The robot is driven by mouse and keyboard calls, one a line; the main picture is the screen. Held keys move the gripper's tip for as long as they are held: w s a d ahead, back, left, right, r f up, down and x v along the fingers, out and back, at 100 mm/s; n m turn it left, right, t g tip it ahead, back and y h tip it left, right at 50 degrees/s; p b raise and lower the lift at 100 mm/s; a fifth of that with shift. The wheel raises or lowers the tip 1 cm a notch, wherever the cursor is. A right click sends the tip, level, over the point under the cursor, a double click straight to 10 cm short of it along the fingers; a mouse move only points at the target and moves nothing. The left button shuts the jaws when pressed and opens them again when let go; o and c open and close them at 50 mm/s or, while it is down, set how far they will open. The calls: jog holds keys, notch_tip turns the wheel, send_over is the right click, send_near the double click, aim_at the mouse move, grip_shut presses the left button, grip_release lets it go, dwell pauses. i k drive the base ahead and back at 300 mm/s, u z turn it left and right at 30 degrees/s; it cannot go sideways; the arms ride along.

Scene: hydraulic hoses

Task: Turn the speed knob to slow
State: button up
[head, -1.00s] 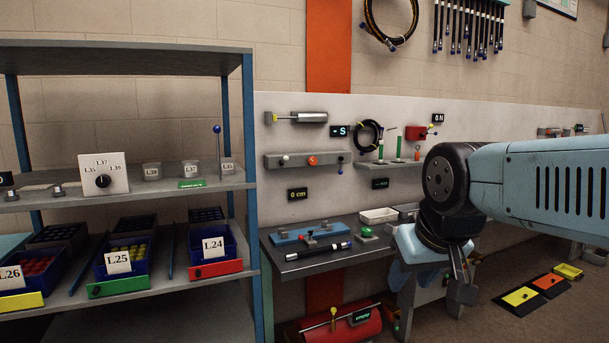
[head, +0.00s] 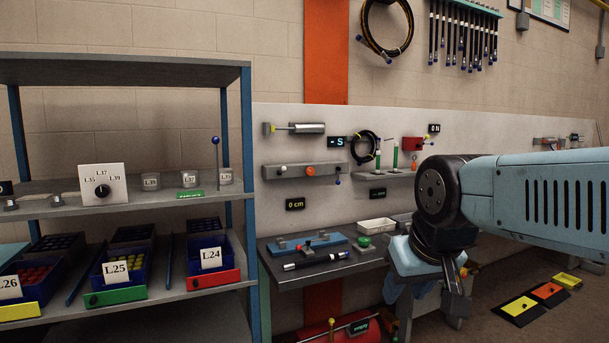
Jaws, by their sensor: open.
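No knob in view carries a readable "speed" label, so I cannot tell for certain which one it is. On the wall panel, a grey bar (head: 330,170) carries an orange-red knob (head: 310,171), a white knob (head: 283,172) and a small blue-tipped lever (head: 337,181). On the shelf at left, a white dial plate (head: 102,184) marked L35, L37 and L39 has a black knob (head: 102,191). My gripper (head: 458,308) hangs in front of the bench, pointing down, open and empty. It is to the right of and below the grey bar, apart from every knob.
A grey bench (head: 320,272) under the panel holds a black hose piece (head: 315,260), a blue fixture (head: 310,244), a green button (head: 364,242) and a white tray (head: 377,225). A red cylinder (head: 340,334) is below the bench.

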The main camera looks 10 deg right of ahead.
aim_at(310, 170)
jog(key=z, duration=0.05)
jog(key=k, duration=1.1)
jog(key=u, duration=0.3)
jog(key=i, duration=2.05)
jog(key=z, duration=0.7)
jog(key=k, duration=0.75)
jog(key=z, duration=0.3)
jog(key=i, duration=0.55)
